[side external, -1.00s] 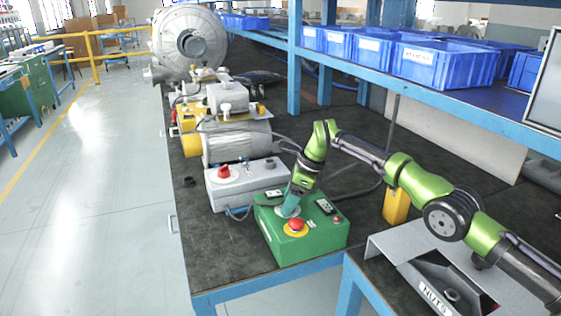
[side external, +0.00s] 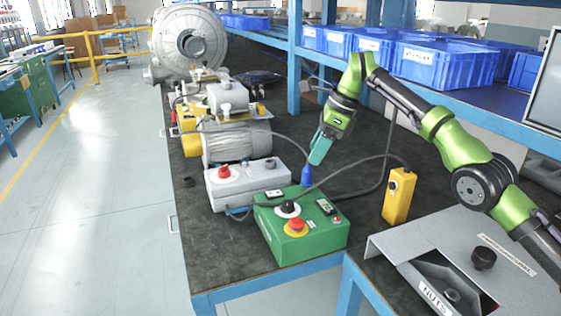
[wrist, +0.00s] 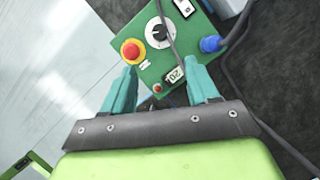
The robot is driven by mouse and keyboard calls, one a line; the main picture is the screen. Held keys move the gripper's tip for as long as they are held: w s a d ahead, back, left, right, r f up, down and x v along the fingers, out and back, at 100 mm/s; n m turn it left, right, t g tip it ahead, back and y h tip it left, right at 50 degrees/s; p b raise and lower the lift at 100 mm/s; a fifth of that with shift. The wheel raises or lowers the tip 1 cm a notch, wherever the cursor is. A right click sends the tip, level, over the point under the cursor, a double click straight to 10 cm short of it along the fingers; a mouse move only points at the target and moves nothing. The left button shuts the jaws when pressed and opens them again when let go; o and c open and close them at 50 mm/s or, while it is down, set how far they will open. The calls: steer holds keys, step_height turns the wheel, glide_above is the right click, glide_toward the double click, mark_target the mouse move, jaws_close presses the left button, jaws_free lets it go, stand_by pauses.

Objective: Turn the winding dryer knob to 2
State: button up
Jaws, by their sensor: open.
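A green control box (side external: 318,242) stands at the front of the bench. On its top is a black knob (side external: 288,208) on a white dial, which also shows in the wrist view (wrist: 160,33). Its dial markings are too small to read. A red mushroom button (side external: 296,225) sits in front of the knob. My gripper (side external: 319,150) is open and empty, above and behind the box, apart from the knob. In the wrist view, its teal fingers (wrist: 163,75) are spread below the knob, with a small display (wrist: 175,74) between them.
A grey box (side external: 245,186) with a red knob stands behind the green one. A blue plug (side external: 307,175) and dark cable lie beside the green box. A yellow pendant box (side external: 398,196) stands to the right. A motor (side external: 238,142) and blower (side external: 190,42) fill the bench's far end.

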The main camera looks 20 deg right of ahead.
steer(key=shift+s+d+r, duration=0.1)
steer(key=shift+r, duration=0.15)
steer(key=s+a+f+n+g+y, duration=0.1)
steer(key=s+a+y, duration=0.3)
steer(key=s+a, duration=0.3)
steer(key=s+a+n+g+y, duration=0.1)
steer(key=s+a+y, duration=0.35)
steer(key=a, duration=0.55)
steer(key=d+f+m+t+h, duration=0.35)
steer(key=d+m+t, duration=0.2)
steer(key=d, duration=0.35)
steer(key=d+f+m+t+h, duration=0.2)
steer(key=d+f+m+t, duration=0.3)
steer(key=d, duration=0.5)
steer(key=n, duration=0.2)
glide_toward(289, 202)
steer(key=shift+t, duration=0.45)
steer(key=x, duration=0.8)
steer(key=shift+a+f, duration=0.3)
steer(key=shift+f, duration=0.1)
